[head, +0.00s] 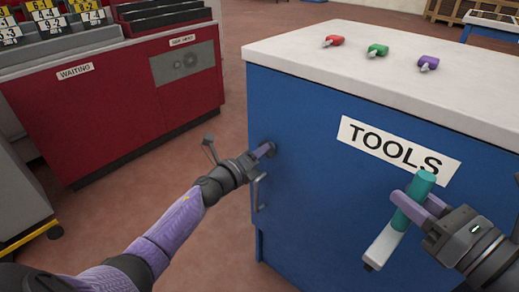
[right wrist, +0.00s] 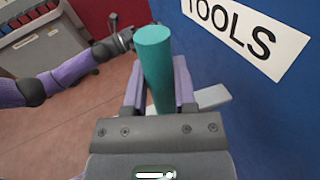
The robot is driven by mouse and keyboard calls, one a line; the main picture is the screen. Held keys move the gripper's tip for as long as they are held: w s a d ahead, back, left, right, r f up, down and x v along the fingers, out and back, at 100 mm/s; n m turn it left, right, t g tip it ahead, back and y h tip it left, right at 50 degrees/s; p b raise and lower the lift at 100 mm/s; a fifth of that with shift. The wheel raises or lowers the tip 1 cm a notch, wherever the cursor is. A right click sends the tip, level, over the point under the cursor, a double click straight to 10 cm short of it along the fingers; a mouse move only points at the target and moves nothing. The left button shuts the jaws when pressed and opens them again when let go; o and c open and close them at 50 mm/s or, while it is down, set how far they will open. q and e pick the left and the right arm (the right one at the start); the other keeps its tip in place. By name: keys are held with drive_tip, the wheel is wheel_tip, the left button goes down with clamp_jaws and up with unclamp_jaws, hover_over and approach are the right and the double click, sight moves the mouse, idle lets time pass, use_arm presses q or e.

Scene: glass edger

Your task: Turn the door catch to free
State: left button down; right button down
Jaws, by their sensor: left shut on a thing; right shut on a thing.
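The blue tools cabinet (head: 310,190) has a small grey door catch (head: 270,147) near the left edge of its front. My left gripper (head: 262,152) is at the catch with its fingers shut on it; the fingers hide part of it, so its exact angle cannot be told. My right gripper (head: 421,203) is shut on a teal-handled tool (head: 425,180) with a pale flat lower part, held in front of the cabinet. The teal handle (right wrist: 155,60) stands between the fingers in the right wrist view.
A grey door handle (head: 256,193) is just below the catch. A TOOLS label (head: 395,148) is on the front. A red cabinet (head: 120,110) stands left, with open floor between.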

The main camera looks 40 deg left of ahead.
drive_tip(key=shift+s+r+p, duration=0.1)
drive_tip(key=shift+r+p, duration=0.5)
drive_tip(key=shift+r, duration=0.3)
use_arm(q)
drive_tip(key=shift+a+f+n+p, duration=0.1)
drive_tip(key=shift+n+p, duration=0.1)
drive_tip(key=shift+n, duration=1.55)
drive_tip(key=shift+f+n+p, duration=0.1)
drive_tip(key=shift+n+p, duration=0.05)
drive_tip(key=shift+n, duration=1.6)
use_arm(e)
drive_tip(key=shift+r, duration=0.45)
use_arm(q)
drive_tip(key=c, duration=0.6)
unclamp_jaws()
